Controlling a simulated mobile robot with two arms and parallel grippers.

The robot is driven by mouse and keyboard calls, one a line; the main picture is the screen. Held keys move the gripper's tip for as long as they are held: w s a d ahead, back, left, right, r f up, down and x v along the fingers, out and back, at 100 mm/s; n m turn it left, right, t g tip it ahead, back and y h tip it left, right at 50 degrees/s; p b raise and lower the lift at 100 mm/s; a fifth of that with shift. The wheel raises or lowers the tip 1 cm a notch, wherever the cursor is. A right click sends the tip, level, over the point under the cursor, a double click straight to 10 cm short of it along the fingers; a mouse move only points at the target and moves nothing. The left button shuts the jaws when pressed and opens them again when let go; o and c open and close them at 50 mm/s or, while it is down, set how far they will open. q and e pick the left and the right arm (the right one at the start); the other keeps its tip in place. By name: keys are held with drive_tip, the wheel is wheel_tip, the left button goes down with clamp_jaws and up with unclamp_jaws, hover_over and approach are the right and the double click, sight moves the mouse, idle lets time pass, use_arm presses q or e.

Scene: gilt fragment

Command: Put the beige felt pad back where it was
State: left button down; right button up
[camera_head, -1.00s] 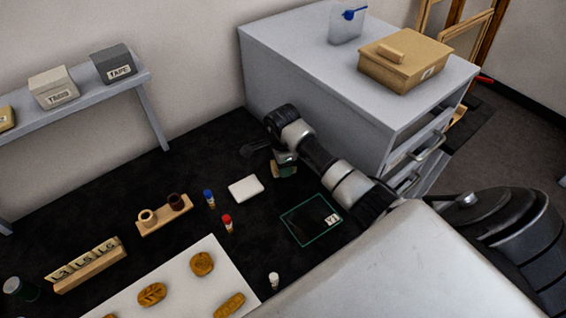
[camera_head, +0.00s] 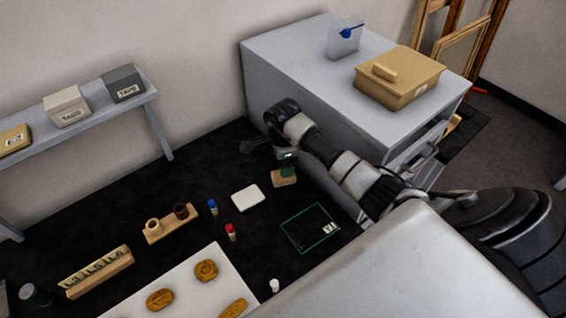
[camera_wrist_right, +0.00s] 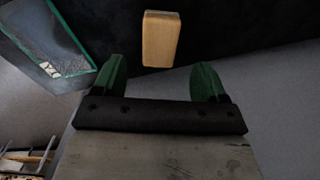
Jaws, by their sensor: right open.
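A tan rounded block (camera_head: 284,179) lies on the dark table beside the grey cabinet; I cannot tell whether it is the beige felt pad. In the right wrist view the tan block (camera_wrist_right: 161,38) lies beyond the fingertips, apart from them. My right gripper (camera_head: 288,168) is just above and behind it in the head view. Its green fingers (camera_wrist_right: 161,80) are spread, with nothing between them. A flat off-white pad (camera_head: 248,198) lies to the left of the block. My left gripper is not in view.
A green-outlined dark rectangle (camera_head: 310,228) with a small label is on the table. Blue-capped (camera_head: 213,207) and red-capped (camera_head: 231,231) vials stand left of it. A white sheet (camera_head: 215,262) bears several golden pieces. The grey cabinet (camera_head: 300,62) blocks the right side.

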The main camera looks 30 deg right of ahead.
use_arm(q)
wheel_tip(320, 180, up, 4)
drive_tip(key=p, duration=0.2)
drive_tip(key=shift+p, duration=0.35)
use_arm(e)
wheel_tip(320, 180, up, 6)
drive_tip(key=shift+f, duration=0.15)
